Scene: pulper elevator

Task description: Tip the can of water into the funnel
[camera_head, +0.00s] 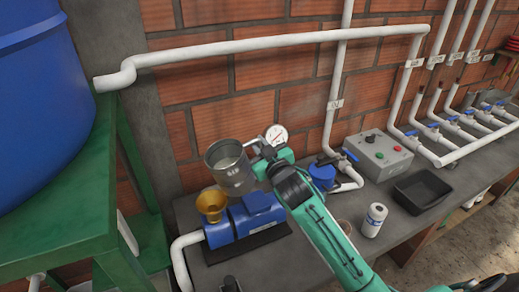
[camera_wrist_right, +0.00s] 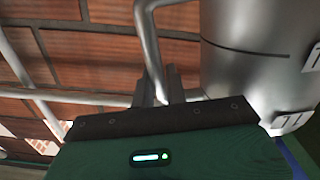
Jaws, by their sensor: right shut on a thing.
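The metal can (camera_head: 232,170) is grey with dark lettering and is held up above the blue pump (camera_head: 245,220). Its open mouth faces up and a little toward me, with a slight tilt. The brass-coloured funnel (camera_head: 211,204) stands on the left end of the pump, below and left of the can. My right gripper (camera_head: 257,152) is shut on the can's handle at its right side. In the right wrist view the can (camera_wrist_right: 255,60) fills the upper right and its handle (camera_wrist_right: 150,50) runs down between my fingers (camera_wrist_right: 165,88). The can's contents are hidden.
A pressure gauge (camera_head: 276,135) is just behind my right gripper. A white pipe (camera_head: 250,45) crosses above the can. A blue tank (camera_head: 35,90) on a green stand (camera_head: 70,235) is at left. A control box (camera_head: 378,155), black tray (camera_head: 421,190) and white bottle (camera_head: 374,220) are at right.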

